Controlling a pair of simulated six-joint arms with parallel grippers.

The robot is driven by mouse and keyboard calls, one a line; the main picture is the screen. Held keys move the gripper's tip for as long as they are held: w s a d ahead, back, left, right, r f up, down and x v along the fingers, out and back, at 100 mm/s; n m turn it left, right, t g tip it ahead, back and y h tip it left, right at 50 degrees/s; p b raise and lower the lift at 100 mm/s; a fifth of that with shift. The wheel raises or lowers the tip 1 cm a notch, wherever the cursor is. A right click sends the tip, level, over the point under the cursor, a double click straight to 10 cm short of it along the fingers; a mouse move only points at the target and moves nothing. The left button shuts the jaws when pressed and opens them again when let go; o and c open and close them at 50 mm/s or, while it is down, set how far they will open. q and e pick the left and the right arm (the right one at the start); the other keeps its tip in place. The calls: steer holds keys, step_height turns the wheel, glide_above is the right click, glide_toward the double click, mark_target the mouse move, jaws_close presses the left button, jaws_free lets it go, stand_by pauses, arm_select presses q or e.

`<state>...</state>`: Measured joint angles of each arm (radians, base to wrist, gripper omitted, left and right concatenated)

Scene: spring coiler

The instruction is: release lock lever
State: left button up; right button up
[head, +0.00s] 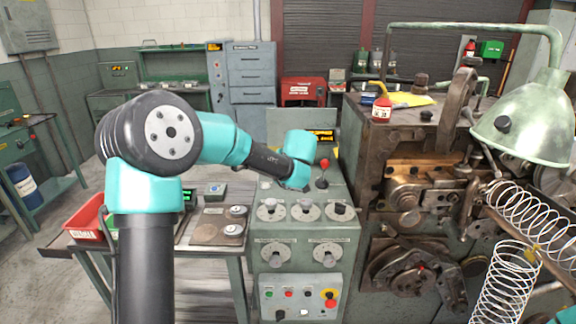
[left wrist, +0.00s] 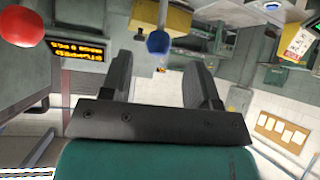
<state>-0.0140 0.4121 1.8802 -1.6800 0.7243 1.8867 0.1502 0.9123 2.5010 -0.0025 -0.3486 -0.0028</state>
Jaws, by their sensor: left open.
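A red-knobbed lever (head: 323,165) stands on top of the green control console (head: 302,226). A red ball (left wrist: 22,25) shows at the upper left of the left wrist view. A blue ball knob (left wrist: 158,42) in front of a yellow block (left wrist: 168,18) appears between my left fingers in that view. Neither view labels a lock lever, so I cannot tell which knob belongs to it. My left gripper (left wrist: 163,70) is open with nothing between its fingers up close. In the head view my left gripper (head: 297,184) is over the console, just left of the red-knobbed lever, its fingers barely visible.
The heavy coiler machine (head: 425,150) stands right of the console, with coiled springs (head: 508,285) and a green lamp (head: 525,120) in front. An amber display (head: 321,136) is behind my wrist. A bench (head: 190,248) with a red tray (head: 88,220) is at left.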

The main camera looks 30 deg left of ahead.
arm_select(q)
steer(key=v, duration=0.9)
steer(key=shift+s, duration=0.2)
steer(key=shift+o, duration=0.2)
steer(key=shift+r, duration=0.1)
